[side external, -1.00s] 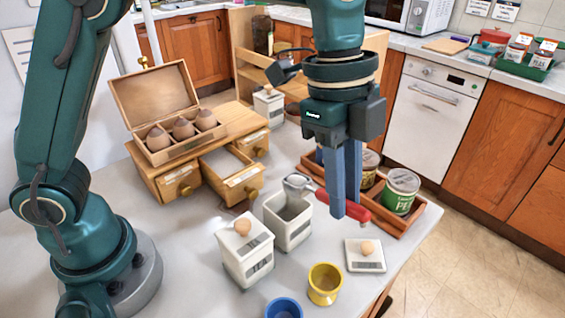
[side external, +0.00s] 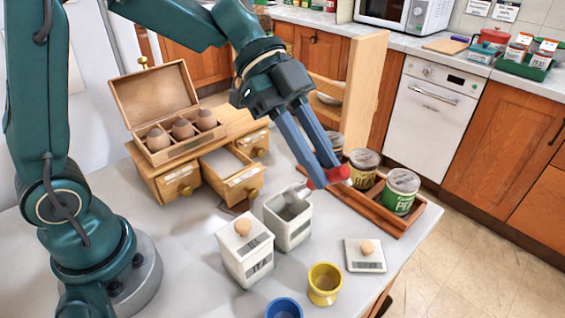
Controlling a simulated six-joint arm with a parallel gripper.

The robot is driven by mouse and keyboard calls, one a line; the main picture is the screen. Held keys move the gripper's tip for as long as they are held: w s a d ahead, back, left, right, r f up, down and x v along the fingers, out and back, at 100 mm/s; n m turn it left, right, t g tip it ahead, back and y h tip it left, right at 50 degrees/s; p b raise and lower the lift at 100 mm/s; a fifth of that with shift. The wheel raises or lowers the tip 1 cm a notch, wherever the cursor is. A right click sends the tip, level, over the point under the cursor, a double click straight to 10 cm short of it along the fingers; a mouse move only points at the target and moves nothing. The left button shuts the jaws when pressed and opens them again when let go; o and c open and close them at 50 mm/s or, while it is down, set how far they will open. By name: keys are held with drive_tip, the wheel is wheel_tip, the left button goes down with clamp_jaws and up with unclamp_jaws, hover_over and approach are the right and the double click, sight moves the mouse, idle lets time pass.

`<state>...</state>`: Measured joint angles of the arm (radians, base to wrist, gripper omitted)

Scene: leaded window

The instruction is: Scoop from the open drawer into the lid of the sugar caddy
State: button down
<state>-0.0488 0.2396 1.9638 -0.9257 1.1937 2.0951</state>
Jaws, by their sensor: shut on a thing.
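My gripper (side external: 325,178) is shut on the red handle (side external: 337,175) of a scoop. The scoop's metal bowl (side external: 296,193) points down and left, at the mouth of an open white caddy (side external: 289,224); whether it is inside or just above, and what it holds, I cannot tell. A square white lid (side external: 365,256) with a round wooden knob lies flat on the table, right of that caddy. The open drawer (side external: 236,180) juts from the small wooden cabinet at left, its inside pale. The caddy labels are too small to read.
A lidded white caddy (side external: 246,256) stands beside the open one. A yellow cup (side external: 324,285) and a blue cup (side external: 283,308) are at the front. A wooden tray (side external: 378,218) with tins is behind the lid. An open wooden box (side external: 172,145) sits on the cabinet.

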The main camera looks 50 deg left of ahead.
drive_tip(key=shift+a+r+h, duration=0.25)
drive_tip(key=shift+a+h, duration=0.85)
drive_tip(key=shift+h, duration=0.2)
drive_tip(key=shift+a+r+h, duration=0.2)
drive_tip(key=shift+a+h, duration=0.85)
drive_tip(key=shift+h, duration=0.25)
wheel_tip(320, 180, up, 5)
idle(0.6)
